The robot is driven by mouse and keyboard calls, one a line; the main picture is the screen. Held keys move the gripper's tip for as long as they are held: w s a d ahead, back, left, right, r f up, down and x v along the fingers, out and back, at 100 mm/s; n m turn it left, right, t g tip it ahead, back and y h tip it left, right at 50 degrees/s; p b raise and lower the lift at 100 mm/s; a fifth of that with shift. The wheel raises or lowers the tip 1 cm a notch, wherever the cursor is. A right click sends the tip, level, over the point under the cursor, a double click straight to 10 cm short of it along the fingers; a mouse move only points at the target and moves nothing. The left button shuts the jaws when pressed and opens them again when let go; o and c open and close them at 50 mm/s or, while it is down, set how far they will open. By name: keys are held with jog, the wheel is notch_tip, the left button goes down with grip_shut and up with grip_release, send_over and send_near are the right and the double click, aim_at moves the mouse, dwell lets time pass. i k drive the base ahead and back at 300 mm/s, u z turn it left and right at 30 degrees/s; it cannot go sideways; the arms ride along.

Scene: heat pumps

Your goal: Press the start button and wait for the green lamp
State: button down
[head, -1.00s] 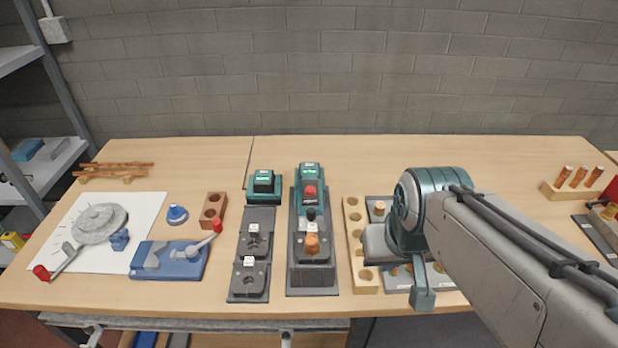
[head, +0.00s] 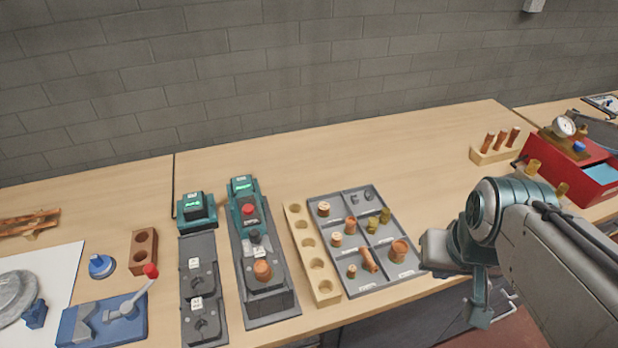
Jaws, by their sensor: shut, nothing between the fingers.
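A dark station (head: 270,301) with a teal unit (head: 241,188) at its far end stands left of centre on the bench. A red button (head: 248,210) sits on that unit, below a display lit green. A dark knob and a copper fitting (head: 263,270) are on the station nearer me. I cannot tell a separate green lamp from the lit display. A second teal unit (head: 195,207), also with a green display, stands to the left. My gripper (head: 480,314) is shut and empty, pointing down near the bench's front edge, well right of the station and apart from it.
A wooden block with holes (head: 309,246) and a grey compartment tray (head: 386,279) of fittings lie between the station and my arm. A blue tool (head: 80,329) with a red-tipped lever is at left. A red toolbox (head: 585,187) is at right. The bench behind the tray is clear.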

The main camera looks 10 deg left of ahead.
aim_at(248, 209)
jog(key=z, duration=0.75)
jog(key=k, duration=1.5)
jog(key=u, duration=1.8)
jog(key=i, duration=1)
